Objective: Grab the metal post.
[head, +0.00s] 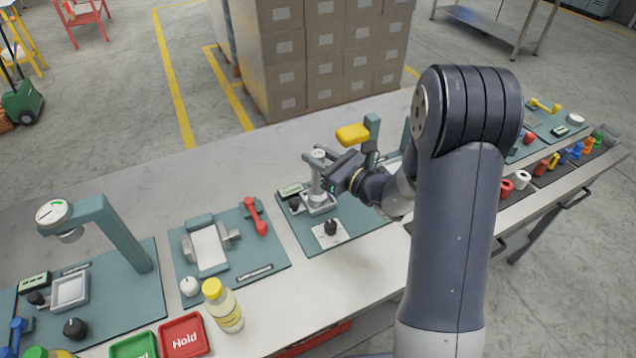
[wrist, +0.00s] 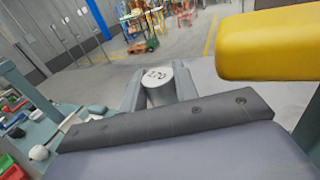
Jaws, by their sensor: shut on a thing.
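The metal post (head: 316,186) is a grey upright cylinder on a square base, at the middle station of the bench in the head view. Its round white top, marked with dark figures that look like 270, shows in the wrist view (wrist: 158,76). My gripper (head: 325,166) reaches in from the right near the top of the post. In the wrist view its two fingers lie on either side of the post, shut on it. The lower part of the post is hidden in the wrist view.
A yellow block (head: 353,133) on a teal upright stands close behind my gripper, and it fills the upper right of the wrist view (wrist: 270,42). A black knob (head: 330,227) sits in front of the post. A yellow-capped bottle (head: 222,306) stands near the front edge.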

